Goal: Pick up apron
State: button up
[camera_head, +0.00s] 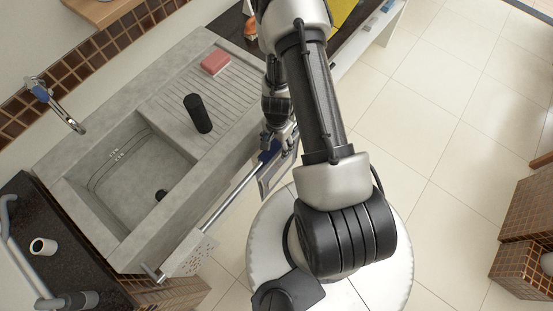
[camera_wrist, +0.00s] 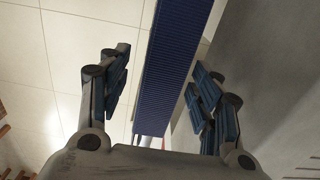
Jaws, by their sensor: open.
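A blue and grey cloth (camera_head: 266,172), which looks like the apron, hangs over the metal rail along the front of the sink counter. In the wrist view its top shows as a blue ribbed strip (camera_wrist: 172,65) running between my fingers. My gripper (camera_head: 284,143) is at the cloth's upper end, pointing down beside the counter. In the wrist view my gripper (camera_wrist: 160,70) is open, with one finger on each side of the strip and visible gaps. My arm hides part of the cloth in the head view.
A patterned white cloth (camera_head: 191,254) hangs on the same rail (camera_head: 232,194) nearer the front. The stone sink (camera_head: 130,175) holds a black cylinder (camera_head: 198,114) and a red sponge (camera_head: 215,62) on its drainboard.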

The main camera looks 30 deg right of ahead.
jog(key=b, duration=0.5)
send_over(277, 164)
jog(key=w+d, duration=0.2)
jog(key=w, duration=0.1)
jog(key=shift+s+a+f, duration=0.1)
jog(key=shift+a+f, duration=0.05)
jog(key=shift+f, duration=1.2)
jog(key=shift+a+f, duration=0.1)
jog(key=shift+f, duration=1.2)
jog(key=shift+r, duration=0.1)
jog(key=shift+c, duration=0.4)
grip_shut()
